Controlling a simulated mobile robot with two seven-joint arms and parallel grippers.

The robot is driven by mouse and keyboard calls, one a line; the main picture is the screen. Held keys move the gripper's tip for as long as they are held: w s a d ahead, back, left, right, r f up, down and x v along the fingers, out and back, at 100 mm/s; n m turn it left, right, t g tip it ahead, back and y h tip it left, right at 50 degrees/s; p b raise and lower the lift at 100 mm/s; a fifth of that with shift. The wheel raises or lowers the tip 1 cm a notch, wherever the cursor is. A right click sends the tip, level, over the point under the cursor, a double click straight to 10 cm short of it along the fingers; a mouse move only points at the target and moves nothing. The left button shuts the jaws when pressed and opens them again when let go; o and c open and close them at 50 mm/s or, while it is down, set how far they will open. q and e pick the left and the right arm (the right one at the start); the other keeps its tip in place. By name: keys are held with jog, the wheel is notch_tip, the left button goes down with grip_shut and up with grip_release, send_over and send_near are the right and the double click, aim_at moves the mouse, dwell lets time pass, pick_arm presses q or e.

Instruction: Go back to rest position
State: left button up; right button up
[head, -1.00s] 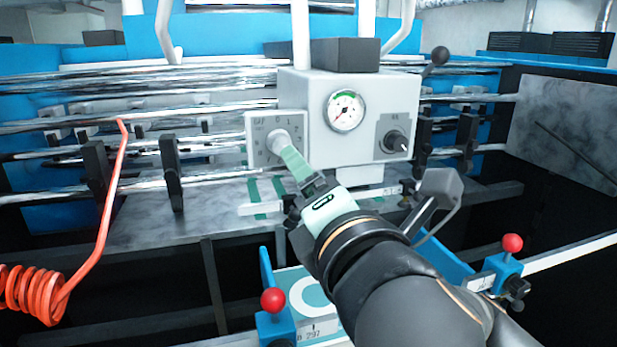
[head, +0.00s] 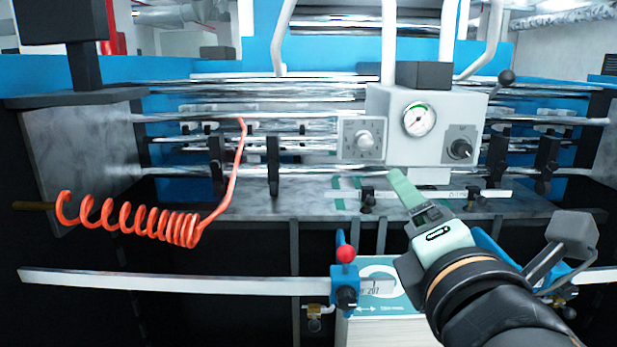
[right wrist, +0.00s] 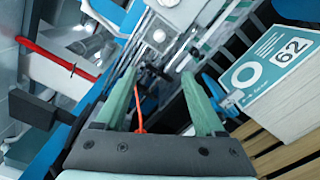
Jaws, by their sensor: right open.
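My right gripper (head: 402,188) is in the lower right of the head view, in front of and below the white control box (head: 436,120). Its green fingers are apart and empty in the right wrist view (right wrist: 160,95). The box carries a round gauge (head: 419,119), a dark knob (head: 460,149) on its right and a light dial knob (head: 364,139) on a panel at its left. The gripper is clear of the dial. My left gripper is in neither view.
A coiled orange hose (head: 150,220) hangs at the left. A white rail (head: 180,283) crosses in front, with a blue clamp with a red ball (head: 345,256). A stack with a printed label (head: 385,290) stands below my right arm. Metal rollers (head: 300,120) run behind.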

jog(key=d+f+m+g+y, duration=0.15)
jog(key=f+m+g, duration=0.35)
jog(key=f, duration=0.8)
jog(key=d+f+m+g+h, duration=0.1)
jog(key=d+f+m+g, duration=0.15)
jog(key=f+m, duration=0.75)
jog(key=s+d+f+m+g, duration=0.35)
jog(key=s+f, duration=0.55)
jog(key=f, duration=0.3)
jog(key=s+d+f+m+g, duration=0.2)
jog(key=s+f+m+g, duration=0.15)
jog(key=s+f, duration=0.7)
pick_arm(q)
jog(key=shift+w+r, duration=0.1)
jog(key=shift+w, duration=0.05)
pick_arm(e)
jog(key=w+a+f+t+y, duration=0.1)
jog(key=w+a+f+t, duration=0.1)
jog(key=f, duration=0.4)
jog(key=w+a+f+t+y, duration=0.1)
jog(key=w+a+f+t, duration=0.1)
jog(key=f, duration=0.4)
jog(key=shift+w+f+t, duration=0.4)
jog(key=shift+w+t, duration=0.35)
jog(key=shift+t, duration=0.1)
jog(key=shift+c, duration=0.2)
